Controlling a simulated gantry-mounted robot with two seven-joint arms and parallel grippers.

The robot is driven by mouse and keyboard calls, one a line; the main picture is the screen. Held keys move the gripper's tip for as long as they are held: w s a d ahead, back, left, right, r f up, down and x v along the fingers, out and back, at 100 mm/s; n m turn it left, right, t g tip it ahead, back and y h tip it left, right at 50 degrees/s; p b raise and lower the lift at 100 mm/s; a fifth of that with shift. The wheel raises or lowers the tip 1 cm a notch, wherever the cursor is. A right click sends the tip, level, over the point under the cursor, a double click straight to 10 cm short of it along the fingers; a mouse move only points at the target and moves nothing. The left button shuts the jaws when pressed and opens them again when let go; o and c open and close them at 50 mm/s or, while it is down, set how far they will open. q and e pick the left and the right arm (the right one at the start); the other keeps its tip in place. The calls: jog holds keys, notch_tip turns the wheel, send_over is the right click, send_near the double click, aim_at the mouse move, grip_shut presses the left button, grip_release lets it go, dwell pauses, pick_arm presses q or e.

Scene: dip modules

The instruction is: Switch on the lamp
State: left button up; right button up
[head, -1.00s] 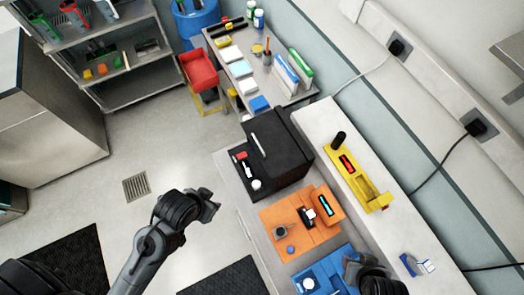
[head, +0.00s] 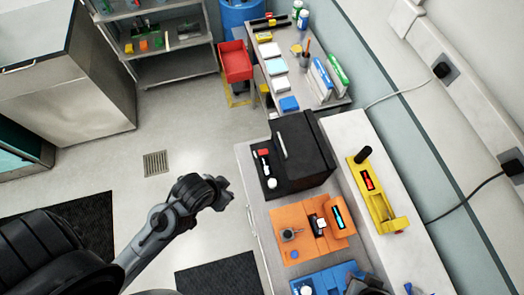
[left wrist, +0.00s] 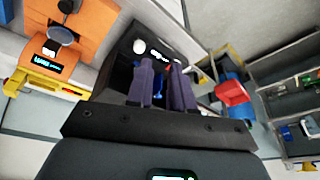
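I cannot tell which thing is the lamp. A black module (head: 300,155) on the bench has a strip with a red part and a white round knob (head: 272,183). Beside it is an orange module (head: 293,217) with a dark round part, a black-and-white part and a lit cyan display (head: 338,217). A blue module (head: 325,283) is cut by the bottom edge. My left gripper (head: 222,193) is over the floor, left of the bench, touching nothing. In the left wrist view its purple fingers (left wrist: 163,72) stand apart and empty. My right gripper is mostly cut off near the blue module.
A yellow module (head: 383,212) with a red display and black knob stands on the white ledge at the wall. A side table (head: 308,88) with boxes and bottles and a red bin (head: 236,62) are farther back.

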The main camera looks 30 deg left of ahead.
pick_arm(q)
jog(key=shift+w, duration=0.2)
jog(key=shift+c, duration=1.1)
jog(key=w+d+t, duration=0.1)
jog(key=w+d+f+t+h, duration=0.1)
jog(key=w, duration=0.1)
jog(key=shift+d+f, duration=0.15)
jog(key=shift+d, duration=0.05)
grip_shut()
jog(key=w+d+f+m+h+b, duration=0.1)
jog(key=w+f+m+h+b, duration=0.35)
jog(key=f, duration=0.95)
jog(key=w+a+r+m+b, duration=0.1)
jog(key=w+a+r+m, duration=0.1)
jog(key=w+a, duration=1)
jog(key=shift+w+a+r+y, duration=0.3)
jog(key=shift+a+r+y, duration=0.15)
jog(key=shift+a+r, duration=0.35)
jog(key=shift+d+r, duration=0.1)
jog(key=shift+d, duration=0.05)
